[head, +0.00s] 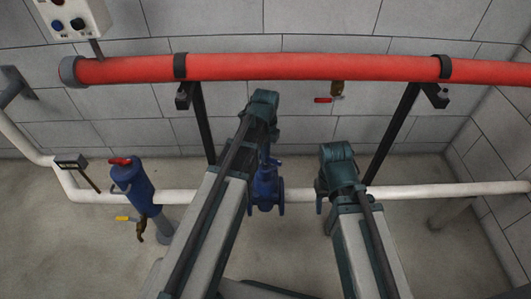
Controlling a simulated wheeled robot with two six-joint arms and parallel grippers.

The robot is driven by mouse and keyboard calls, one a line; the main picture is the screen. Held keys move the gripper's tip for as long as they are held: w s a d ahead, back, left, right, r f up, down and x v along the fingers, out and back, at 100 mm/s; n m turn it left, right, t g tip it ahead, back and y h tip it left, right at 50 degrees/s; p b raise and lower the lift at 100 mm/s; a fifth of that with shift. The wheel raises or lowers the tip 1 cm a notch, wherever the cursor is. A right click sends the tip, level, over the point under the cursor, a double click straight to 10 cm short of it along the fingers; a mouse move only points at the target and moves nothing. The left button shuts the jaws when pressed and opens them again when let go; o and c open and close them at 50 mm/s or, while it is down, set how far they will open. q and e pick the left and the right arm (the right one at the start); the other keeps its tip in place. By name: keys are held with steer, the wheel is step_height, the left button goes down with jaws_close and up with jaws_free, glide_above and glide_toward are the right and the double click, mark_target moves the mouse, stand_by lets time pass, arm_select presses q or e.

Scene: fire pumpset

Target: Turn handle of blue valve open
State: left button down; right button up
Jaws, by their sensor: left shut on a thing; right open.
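The blue valve (267,190) sits on the white pipe in the middle of the head view, with its round flanges facing along the pipe. My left arm reaches in over it, and its wrist hides the top of the valve and its handle. My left gripper (266,153) is just above the valve body, shut on the valve handle; its fingertips are hard to make out. My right gripper (323,186) is to the right of the valve, close to the white pipe and apart from the valve. It is open and empty, its fingers mostly hidden by its wrist.
A thick red pipe (320,68) runs across the wall above, on black brackets (393,130). The white pipe (440,191) runs low along the wall. A blue cylinder (134,188) with a red cap and yellow-handled tap stands left. A control box (74,16) hangs top left.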

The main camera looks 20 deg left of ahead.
arm_select(q)
steer(key=n, duration=0.6)
steer(key=shift+a+n, duration=0.1)
steer(key=shift+n, duration=0.2)
steer(key=n, duration=0.6)
steer(key=shift+s, duration=0.1)
steer(key=n, duration=0.6)
steer(key=shift+n, duration=0.3)
steer(key=n, duration=0.7)
steer(key=shift+s, duration=0.1)
steer(key=n, duration=0.6)
steer(key=shift+n, duration=0.3)
steer(key=n, duration=1.3)
steer(key=shift+n, duration=0.3)
steer(key=n, duration=0.6)
steer(key=shift+n, duration=0.3)
